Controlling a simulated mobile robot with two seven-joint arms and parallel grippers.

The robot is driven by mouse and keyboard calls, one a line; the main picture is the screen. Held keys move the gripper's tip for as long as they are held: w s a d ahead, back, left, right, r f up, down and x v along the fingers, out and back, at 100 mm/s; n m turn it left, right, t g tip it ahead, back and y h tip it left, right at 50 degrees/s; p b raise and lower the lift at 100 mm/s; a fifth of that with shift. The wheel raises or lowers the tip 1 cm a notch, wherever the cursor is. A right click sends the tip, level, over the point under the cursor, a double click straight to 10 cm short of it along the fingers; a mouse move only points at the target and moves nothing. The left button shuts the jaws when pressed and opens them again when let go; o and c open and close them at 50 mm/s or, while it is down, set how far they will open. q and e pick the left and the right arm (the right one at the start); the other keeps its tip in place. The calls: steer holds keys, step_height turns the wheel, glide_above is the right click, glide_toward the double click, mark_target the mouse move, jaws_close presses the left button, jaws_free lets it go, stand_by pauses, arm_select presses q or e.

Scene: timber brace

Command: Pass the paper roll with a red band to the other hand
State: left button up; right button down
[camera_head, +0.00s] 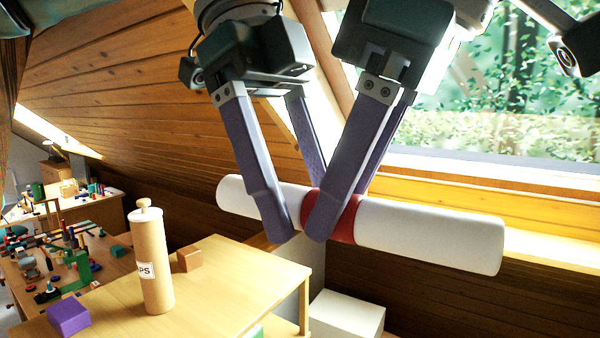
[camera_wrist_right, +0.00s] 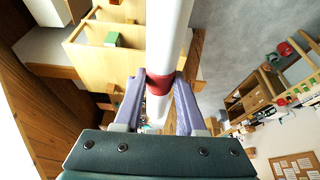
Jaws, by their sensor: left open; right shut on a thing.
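The white paper roll (camera_head: 430,233) with a red band (camera_head: 346,218) hangs in the air, lying nearly level, in the head view. My right gripper (camera_head: 340,212) is shut on it at the band. The right wrist view shows the roll (camera_wrist_right: 169,35) and its red band (camera_wrist_right: 158,84) between my right fingers. My left gripper (camera_head: 298,208) is open around the roll just left of the band, one finger in front and the other behind. The two grippers are very close together. Whether the left fingers touch the roll is unclear.
A wooden table (camera_head: 225,290) below holds a brown cylinder with a knob (camera_head: 153,262), a purple block (camera_head: 68,317) and a brown block (camera_head: 188,258). A white box (camera_head: 345,315) stands beside it. A cluttered bench is farther left. A window sill (camera_head: 480,178) runs behind the roll.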

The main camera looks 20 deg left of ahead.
arm_select(q)
jaws_close()
jaws_free()
stand_by(0.4)
steer(key=shift+r, duration=0.1)
steer(key=v, duration=0.6)
steer(key=shift+w+a+r, duration=0.1)
steer(key=shift+r, duration=0.2)
steer(key=shift+a+r, duration=0.2)
steer(key=shift+r, duration=0.15)
